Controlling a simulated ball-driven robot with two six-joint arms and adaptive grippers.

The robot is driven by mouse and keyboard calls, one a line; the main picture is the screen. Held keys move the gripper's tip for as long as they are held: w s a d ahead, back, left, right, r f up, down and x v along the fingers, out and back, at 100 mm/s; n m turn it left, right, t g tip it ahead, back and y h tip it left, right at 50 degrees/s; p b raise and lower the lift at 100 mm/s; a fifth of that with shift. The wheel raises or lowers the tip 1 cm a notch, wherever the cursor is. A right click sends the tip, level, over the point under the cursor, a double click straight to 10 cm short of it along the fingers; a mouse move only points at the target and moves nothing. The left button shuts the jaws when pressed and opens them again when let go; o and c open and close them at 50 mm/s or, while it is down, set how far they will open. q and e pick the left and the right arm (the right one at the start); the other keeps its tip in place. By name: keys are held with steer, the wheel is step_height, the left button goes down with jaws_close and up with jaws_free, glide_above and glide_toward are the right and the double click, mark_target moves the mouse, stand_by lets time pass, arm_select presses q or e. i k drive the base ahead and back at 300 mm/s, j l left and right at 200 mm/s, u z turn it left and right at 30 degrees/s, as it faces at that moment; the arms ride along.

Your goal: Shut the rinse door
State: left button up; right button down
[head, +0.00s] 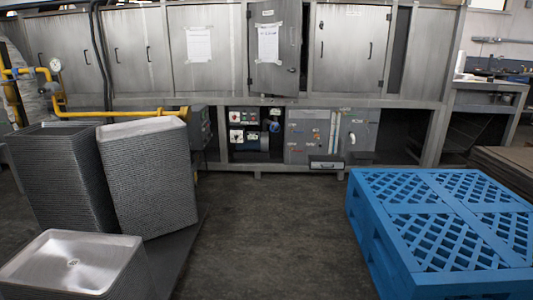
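A long stainless steel machine with a row of doors stands across the back. One narrow door (272,73) near the middle, with a paper sheet (268,42) on it, looks ajar. Its lower edge sits out of line with the frame, and a dark gap shows along its right side. A small handle or latch is near its right edge. I cannot read a label that names it the rinse door. The door to its right (350,50) and the doors to its left (140,50) look shut. Neither of my grippers is in view.
Tall stacks of metal pans (150,185) stand at left, with a shorter stack (75,262) in front. A blue plastic pallet (445,225) fills the right foreground. Yellow pipes (110,113) run at left. The dark floor (270,220) between is clear up to the machine.

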mark_target(275, 26)
steer(key=i, duration=2.45)
